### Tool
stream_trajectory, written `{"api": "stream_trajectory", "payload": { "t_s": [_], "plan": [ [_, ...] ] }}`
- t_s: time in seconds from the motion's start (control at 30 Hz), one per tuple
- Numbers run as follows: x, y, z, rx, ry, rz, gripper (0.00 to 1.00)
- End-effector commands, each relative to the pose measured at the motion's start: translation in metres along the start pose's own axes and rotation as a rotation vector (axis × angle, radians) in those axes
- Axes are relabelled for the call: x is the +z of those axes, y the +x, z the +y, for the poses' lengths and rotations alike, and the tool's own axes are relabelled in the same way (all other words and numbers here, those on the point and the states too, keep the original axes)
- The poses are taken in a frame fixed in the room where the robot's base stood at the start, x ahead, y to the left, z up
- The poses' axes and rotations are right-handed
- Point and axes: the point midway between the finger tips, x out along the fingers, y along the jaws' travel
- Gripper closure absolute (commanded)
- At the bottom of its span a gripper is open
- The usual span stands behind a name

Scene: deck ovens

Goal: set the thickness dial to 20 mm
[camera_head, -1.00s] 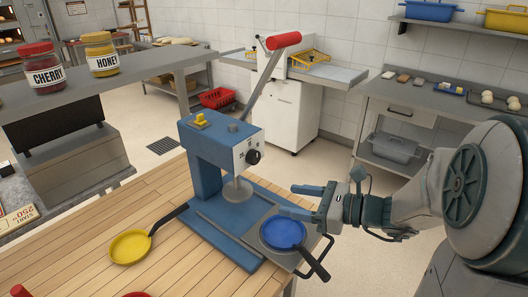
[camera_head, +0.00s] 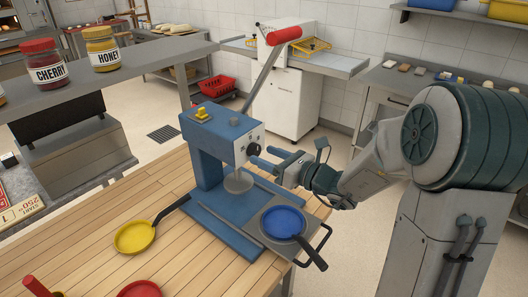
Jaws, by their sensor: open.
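The blue press (camera_head: 208,169) stands on the wooden table. Its thickness dial (camera_head: 254,149) is a small black knob on the light front plate of the press head; the marks around it are too small to read. My gripper (camera_head: 262,158) is open, its blue fingers pointing left at the dial from the right. The fingertips are beside or just below the dial; I cannot tell whether they touch it. A round pressing plate (camera_head: 238,181) hangs below the head.
A blue pan (camera_head: 283,222) rests on the press's grey plate at the front right. A yellow pan (camera_head: 134,237) and a red pan (camera_head: 139,289) lie on the wooden table (camera_head: 90,250). Jars of cherry (camera_head: 45,63) and honey (camera_head: 101,49) stand on a shelf.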

Motion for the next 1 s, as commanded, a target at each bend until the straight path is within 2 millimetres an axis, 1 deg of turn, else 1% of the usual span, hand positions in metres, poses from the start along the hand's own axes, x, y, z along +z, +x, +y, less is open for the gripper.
{"api": "stream_trajectory", "payload": {
  "t_s": [0.03, 0.13, 0.47, 0.57, 0.6, 0.63, 0.87, 1.0],
  "plan": [
    [0.001, 0.006, 0.001, 0.003, 0.000, 0.001, 0.43],
    [0.000, 0.013, 0.001, 0.002, 0.000, 0.000, 0.43],
    [0.000, 0.017, 0.001, 0.001, -0.001, 0.001, 0.43],
    [0.000, 0.017, 0.001, 0.001, -0.001, 0.001, 0.68],
    [0.000, 0.017, 0.001, 0.001, -0.001, 0.001, 0.79],
    [0.000, 0.017, 0.001, 0.001, -0.001, 0.001, 0.88],
    [-0.001, 0.017, 0.001, 0.002, -0.009, 0.001, 0.88],
    [-0.002, 0.017, 0.001, 0.002, -0.042, 0.002, 0.88]
  ]
}}
